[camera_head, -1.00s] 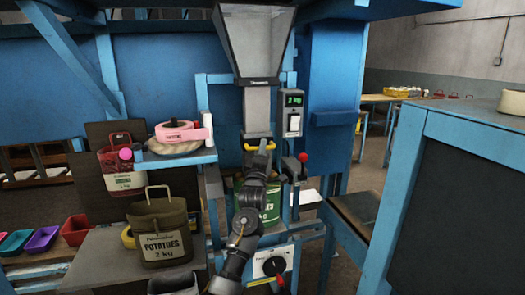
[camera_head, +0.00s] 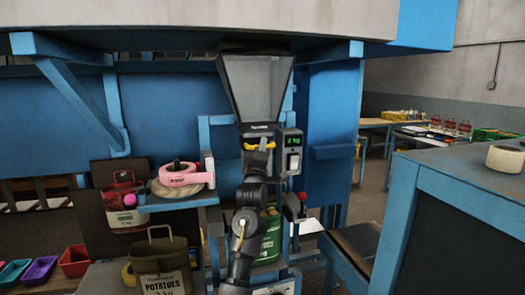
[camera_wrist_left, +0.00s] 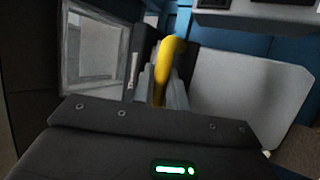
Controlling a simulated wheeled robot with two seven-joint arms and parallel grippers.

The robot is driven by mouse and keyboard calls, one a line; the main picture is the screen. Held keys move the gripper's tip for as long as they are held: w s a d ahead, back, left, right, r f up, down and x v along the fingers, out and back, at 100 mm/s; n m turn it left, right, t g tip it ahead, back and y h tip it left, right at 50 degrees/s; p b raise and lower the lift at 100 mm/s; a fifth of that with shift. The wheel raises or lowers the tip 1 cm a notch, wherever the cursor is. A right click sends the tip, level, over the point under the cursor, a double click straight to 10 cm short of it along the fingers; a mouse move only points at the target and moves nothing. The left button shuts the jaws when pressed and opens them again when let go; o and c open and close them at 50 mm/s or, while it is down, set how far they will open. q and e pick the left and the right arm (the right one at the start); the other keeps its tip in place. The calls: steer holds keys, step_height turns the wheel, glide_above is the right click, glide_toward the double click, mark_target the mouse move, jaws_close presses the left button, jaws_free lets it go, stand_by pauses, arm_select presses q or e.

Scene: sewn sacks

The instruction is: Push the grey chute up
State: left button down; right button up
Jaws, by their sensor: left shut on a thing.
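The grey chute (camera_head: 256,135) shows as a short length directly under the glass-sided hopper (camera_head: 255,85). Its yellow handle (camera_head: 248,148) is at its lower end. My left gripper (camera_head: 259,147) is at this handle, its arm rising from below. In the left wrist view the yellow handle (camera_wrist_left: 169,62) stands between the fingers, which are shut on it. A green sack (camera_head: 268,243) stands below the chute, apart from it, partly hidden by my arm. My right gripper is not in view.
A grey control box (camera_head: 291,150) with a lit display is close right of the chute. A red-knobbed lever (camera_head: 303,196) is below it. A side shelf (camera_head: 180,200) bears a pink-topped roll. A potato sack (camera_head: 162,262) stands lower left.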

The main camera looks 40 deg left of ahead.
arm_select(q)
steer(key=shift+s+r, duration=0.15)
steer(key=shift+r, duration=0.3)
steer(key=c, duration=1.7)
jaws_free()
steer(key=o, duration=0.3)
steer(key=shift+f, duration=0.15)
steer(key=shift+f, duration=0.15)
steer(key=b+v, duration=0.4)
steer(key=v, duration=0.6)
steer(key=shift+s+d+b, duration=0.2)
steer(key=shift+s+b, duration=0.1)
